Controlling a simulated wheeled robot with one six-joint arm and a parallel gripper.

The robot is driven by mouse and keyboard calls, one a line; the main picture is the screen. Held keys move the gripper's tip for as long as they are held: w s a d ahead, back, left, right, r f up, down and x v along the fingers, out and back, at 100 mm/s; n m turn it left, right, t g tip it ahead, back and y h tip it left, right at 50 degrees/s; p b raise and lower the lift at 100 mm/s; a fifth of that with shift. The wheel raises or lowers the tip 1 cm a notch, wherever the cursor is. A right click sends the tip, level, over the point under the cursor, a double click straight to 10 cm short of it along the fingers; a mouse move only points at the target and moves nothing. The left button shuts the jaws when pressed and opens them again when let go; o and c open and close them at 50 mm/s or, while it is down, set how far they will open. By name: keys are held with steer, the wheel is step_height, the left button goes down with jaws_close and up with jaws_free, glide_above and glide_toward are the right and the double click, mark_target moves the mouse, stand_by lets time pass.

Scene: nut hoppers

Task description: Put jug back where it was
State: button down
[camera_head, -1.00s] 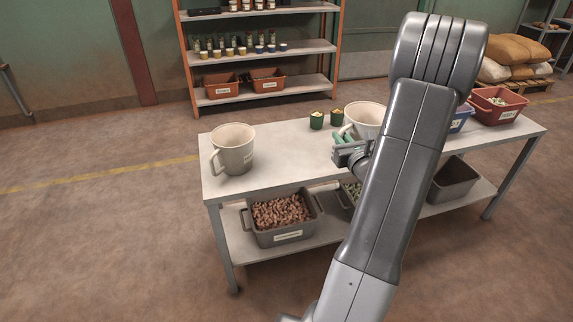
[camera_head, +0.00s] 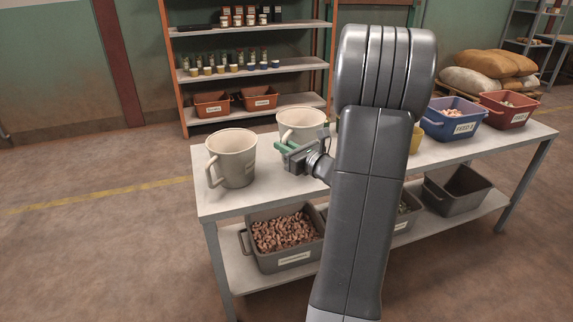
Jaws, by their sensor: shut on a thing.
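A cream jug (camera_head: 302,122) is at the back of the table (camera_head: 222,205), left of centre. My gripper (camera_head: 285,149) is shut on this jug at its near left side, where green finger pads show. The gripper and wrist cover the jug's lower part, so I cannot tell whether its base touches the table top. The jug looks upright. A second cream jug (camera_head: 233,160) stands upright on the table's left end, a short way left of the held jug, with its handle to the left.
A blue bin (camera_head: 452,122) and a red bin (camera_head: 505,112) stand on the table's right end. A yellow thing (camera_head: 416,140) shows partly beside my arm. Grey bins, one with nuts (camera_head: 284,236), sit on the lower shelf. A rack (camera_head: 250,107) stands behind.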

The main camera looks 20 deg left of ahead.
steer(key=shift+f+b, duration=0.7)
steer(key=shift+f, duration=1.4)
steer(key=c, duration=1.5)
jaws_free()
steer(key=shift+o, duration=0.2)
steer(key=shift+s+d, duration=0.15)
steer(key=shift+d, duration=0.15)
steer(key=p+v, duration=0.2)
steer(key=v, duration=0.9)
steer(key=shift+d, duration=0.2)
steer(key=shift+s, duration=0.1)
